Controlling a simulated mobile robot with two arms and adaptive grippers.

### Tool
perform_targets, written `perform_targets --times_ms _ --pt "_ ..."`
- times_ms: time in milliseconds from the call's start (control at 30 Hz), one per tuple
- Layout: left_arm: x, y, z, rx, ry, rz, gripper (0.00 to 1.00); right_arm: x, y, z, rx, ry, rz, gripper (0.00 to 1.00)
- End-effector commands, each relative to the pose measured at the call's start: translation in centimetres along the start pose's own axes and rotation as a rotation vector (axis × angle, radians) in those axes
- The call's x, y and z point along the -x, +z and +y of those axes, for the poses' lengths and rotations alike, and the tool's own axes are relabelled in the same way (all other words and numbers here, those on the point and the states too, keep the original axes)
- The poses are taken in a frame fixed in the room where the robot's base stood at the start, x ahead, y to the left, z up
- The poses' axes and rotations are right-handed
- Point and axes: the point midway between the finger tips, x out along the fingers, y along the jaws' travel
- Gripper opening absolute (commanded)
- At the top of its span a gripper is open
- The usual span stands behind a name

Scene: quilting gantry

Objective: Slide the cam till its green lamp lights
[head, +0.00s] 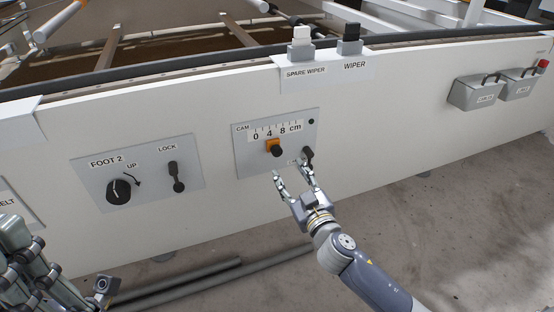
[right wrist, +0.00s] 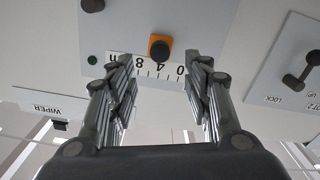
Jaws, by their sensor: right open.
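The cam slider (head: 274,147) is an orange block with a black knob on a grey plate (head: 248,160) in the front panel. It stands near the 4 mark of its cm scale, and it also shows in the right wrist view (right wrist: 160,47). Its small round lamp (head: 311,121) looks dark, a dull green in the right wrist view (right wrist: 92,60). My right gripper (head: 291,169) is open and empty, its fingers spread before the plate just below the slider. My left gripper (head: 40,268) shows partly at the lower left; its fingertips are unclear.
A black lever (head: 308,155) sits on the cam plate beside my right finger. Left are the FOOT 2 dial (head: 119,190) and LOCK lever (head: 177,178). Grey boxes (head: 477,93) hang right.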

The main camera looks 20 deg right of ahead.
Motion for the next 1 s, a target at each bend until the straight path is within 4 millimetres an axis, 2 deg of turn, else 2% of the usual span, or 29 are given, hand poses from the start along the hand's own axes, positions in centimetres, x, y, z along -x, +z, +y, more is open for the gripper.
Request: perform_targets --times_ms 167,700,1000 --pt "0.2 0.1 0.0 0.000 0.000 -0.001 0.00 -1.6 -0.1 0.0 0.001 0.000 0.002 0.46" --pt "1.8 0.5 0.0 0.000 0.001 -0.003 0.00 -9.0 0.1 0.0 0.001 0.001 -0.001 0.46" --pt "1.4 0.8 0.0 -0.002 0.011 0.007 0.00 -10.6 0.0 0.0 0.000 0.000 -0.002 0.46"
